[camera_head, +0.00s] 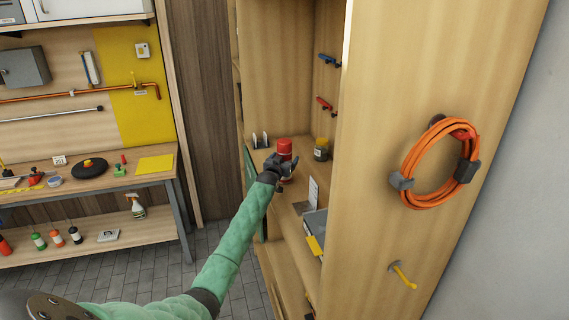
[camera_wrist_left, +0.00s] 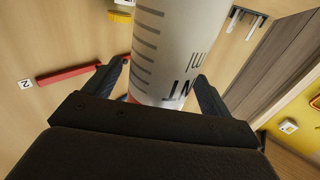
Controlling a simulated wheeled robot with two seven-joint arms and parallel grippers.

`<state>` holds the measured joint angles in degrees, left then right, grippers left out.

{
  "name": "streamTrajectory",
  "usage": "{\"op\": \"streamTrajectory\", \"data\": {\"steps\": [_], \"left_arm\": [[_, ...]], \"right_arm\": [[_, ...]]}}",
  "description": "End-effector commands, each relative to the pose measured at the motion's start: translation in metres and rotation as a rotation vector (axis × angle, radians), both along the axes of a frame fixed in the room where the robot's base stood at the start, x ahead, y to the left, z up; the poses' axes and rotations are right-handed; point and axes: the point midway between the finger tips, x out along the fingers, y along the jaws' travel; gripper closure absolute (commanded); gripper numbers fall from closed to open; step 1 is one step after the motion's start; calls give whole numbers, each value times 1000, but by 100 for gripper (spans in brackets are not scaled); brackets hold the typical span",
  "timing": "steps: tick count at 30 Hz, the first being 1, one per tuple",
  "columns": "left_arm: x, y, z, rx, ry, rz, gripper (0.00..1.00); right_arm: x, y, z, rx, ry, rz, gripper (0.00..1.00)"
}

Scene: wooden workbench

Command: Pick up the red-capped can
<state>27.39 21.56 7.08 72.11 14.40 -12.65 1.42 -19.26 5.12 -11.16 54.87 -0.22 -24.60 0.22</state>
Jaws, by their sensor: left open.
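The red-capped can (camera_head: 285,147) stands on a shelf inside the wooden cabinet. In the left wrist view its white body with grey marks and dark lettering (camera_wrist_left: 172,50) fills the upper middle; the cap is mostly out of that view. My left gripper (camera_head: 283,168) is at the can, in front of it. In the wrist view the open left gripper (camera_wrist_left: 158,85) has one finger on each side of the can's body, with a visible gap at least on the left. My right gripper does not show.
A dark jar with a yellow lid (camera_head: 321,150) stands right of the can. A white card (camera_head: 313,192) and a grey box (camera_head: 315,222) are nearer on the shelf. A workbench (camera_head: 130,175) stands at left.

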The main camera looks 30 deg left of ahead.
Motion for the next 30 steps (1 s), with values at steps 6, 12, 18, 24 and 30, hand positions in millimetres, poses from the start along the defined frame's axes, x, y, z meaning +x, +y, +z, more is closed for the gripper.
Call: {"op": "streamTrajectory", "data": {"steps": [6,12,18,24,30], "left_arm": [[3,1,-1,0,0,0,17],[3,0,-1,0,0,0,34],[3,0,-1,-1,0,0,74],[3,0,0,-1,-2,0,76],[4,1,9,0,-4,0,76]], "right_arm": [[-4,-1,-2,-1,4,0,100],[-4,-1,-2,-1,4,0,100],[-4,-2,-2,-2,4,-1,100],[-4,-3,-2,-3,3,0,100],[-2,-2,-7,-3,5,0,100]]}}
